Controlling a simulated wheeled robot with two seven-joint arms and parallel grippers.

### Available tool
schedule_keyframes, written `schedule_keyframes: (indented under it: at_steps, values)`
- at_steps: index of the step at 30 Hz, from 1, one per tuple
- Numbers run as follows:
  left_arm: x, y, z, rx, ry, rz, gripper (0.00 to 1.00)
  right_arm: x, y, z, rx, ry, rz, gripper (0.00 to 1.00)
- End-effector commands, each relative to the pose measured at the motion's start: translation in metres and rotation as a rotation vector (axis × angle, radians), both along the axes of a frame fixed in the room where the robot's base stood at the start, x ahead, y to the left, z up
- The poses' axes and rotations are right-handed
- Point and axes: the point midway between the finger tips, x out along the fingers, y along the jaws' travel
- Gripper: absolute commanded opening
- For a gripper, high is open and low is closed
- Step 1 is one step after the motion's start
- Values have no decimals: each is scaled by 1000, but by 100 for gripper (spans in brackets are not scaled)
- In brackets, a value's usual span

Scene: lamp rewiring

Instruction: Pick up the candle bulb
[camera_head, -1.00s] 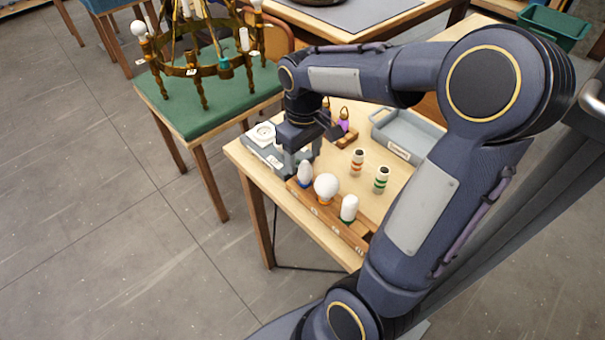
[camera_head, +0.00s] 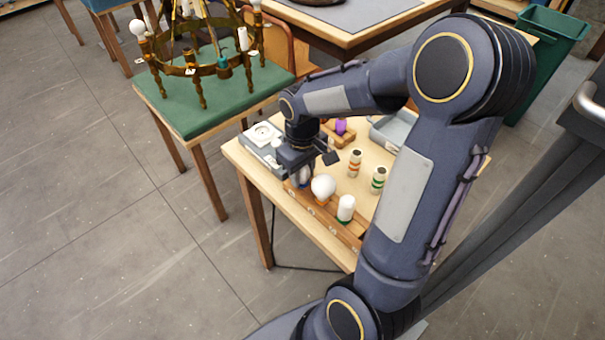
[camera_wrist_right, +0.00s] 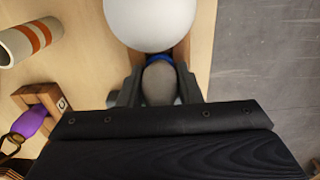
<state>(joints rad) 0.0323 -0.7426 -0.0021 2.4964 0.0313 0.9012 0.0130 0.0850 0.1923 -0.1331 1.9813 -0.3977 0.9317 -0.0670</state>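The candle bulb (camera_wrist_right: 160,84) stands in the wooden rack (camera_head: 327,215), at the end nearest the grey box. In the head view my right gripper (camera_head: 301,172) is over it and hides most of it. In the right wrist view the bulb's pale body and blue collar show between the two fingers of my right gripper (camera_wrist_right: 160,92). One finger lies close on each side of it. I cannot tell whether they touch it. My left gripper is not in view.
A round white bulb (camera_head: 323,187) stands right beside the candle bulb, close to the fingertips. A white tubular bulb (camera_head: 346,208) is farther along the rack. Orange-banded (camera_head: 355,163) and green-banded (camera_head: 378,180) cylinders stand behind. A grey box (camera_head: 262,145) and a grey tray (camera_head: 385,131) flank the area.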

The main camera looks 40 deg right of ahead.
Motion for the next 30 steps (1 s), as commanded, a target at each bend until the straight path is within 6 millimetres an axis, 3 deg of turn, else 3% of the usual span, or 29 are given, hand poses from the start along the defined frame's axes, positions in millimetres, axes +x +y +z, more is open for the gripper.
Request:
schedule_keyframes:
  at_steps: [3, 13, 20, 28, 30]
  values:
    - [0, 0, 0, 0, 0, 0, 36, 0, 0, 0, 0, 0, 0, 9]
    - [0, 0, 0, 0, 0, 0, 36, 0, 0, 5, 0, -2, 0, 9]
    - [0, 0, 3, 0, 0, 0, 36, 1, 0, 34, 0, -6, 0, 9]
    - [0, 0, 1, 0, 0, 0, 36, 4, 51, 92, 1, -7, 7, 9]
    - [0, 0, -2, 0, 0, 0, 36, 4, 71, 99, 0, -4, 9, 9]
